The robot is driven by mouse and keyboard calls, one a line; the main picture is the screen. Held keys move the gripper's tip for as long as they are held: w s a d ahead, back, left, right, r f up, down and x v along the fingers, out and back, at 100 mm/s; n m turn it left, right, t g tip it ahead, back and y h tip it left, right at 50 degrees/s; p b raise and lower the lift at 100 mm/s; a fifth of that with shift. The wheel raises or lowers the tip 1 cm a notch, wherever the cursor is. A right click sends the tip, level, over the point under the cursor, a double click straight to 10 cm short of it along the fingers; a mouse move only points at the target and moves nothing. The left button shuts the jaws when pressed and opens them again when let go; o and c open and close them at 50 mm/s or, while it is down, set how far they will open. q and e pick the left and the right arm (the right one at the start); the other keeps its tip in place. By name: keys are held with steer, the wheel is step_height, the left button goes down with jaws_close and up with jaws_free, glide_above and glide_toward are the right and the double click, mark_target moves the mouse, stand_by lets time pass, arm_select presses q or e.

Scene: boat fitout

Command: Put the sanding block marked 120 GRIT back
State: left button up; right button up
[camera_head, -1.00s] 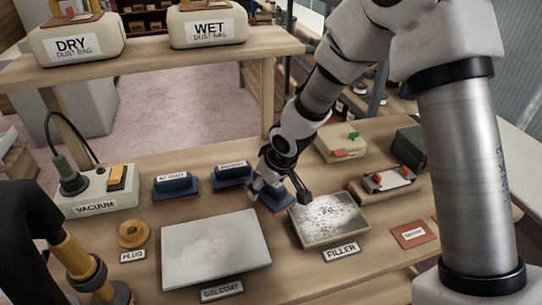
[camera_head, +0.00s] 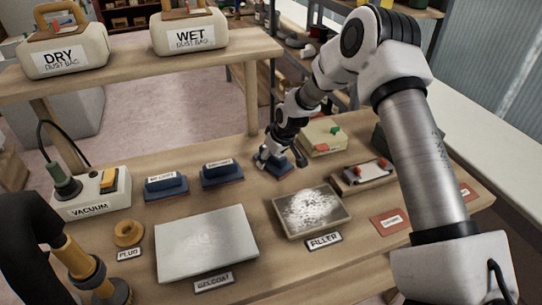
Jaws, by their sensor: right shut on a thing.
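My right gripper (camera_head: 271,156) is shut on a blue sanding block (camera_head: 282,169) at the back of the bench, just left of the pale box. I cannot tell whether the block touches the bench top. Its label is hidden by the gripper. Two similar blue blocks with white labels sit to its left, the middle one (camera_head: 222,174) and the left one (camera_head: 166,187). Their labels are too blurred to read.
A whitened panel (camera_head: 311,211) marked FILLER and a grey panel (camera_head: 205,244) marked GELCOAT lie in front. A pale box (camera_head: 322,145) and a tray (camera_head: 348,188) stand right. The vacuum unit (camera_head: 92,205) and orange plug ring (camera_head: 128,233) are left. A raised shelf (camera_head: 130,73) holds two dust bags.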

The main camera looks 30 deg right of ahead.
steer(key=o, duration=1.1)
steer(key=shift+s, duration=0.1)
steer(key=shift+f, duration=0.1)
steer(key=shift+r, duration=0.45)
steer(key=v, duration=1.1)
steer(key=shift+s+r, duration=0.15)
steer(key=shift+r, duration=0.05)
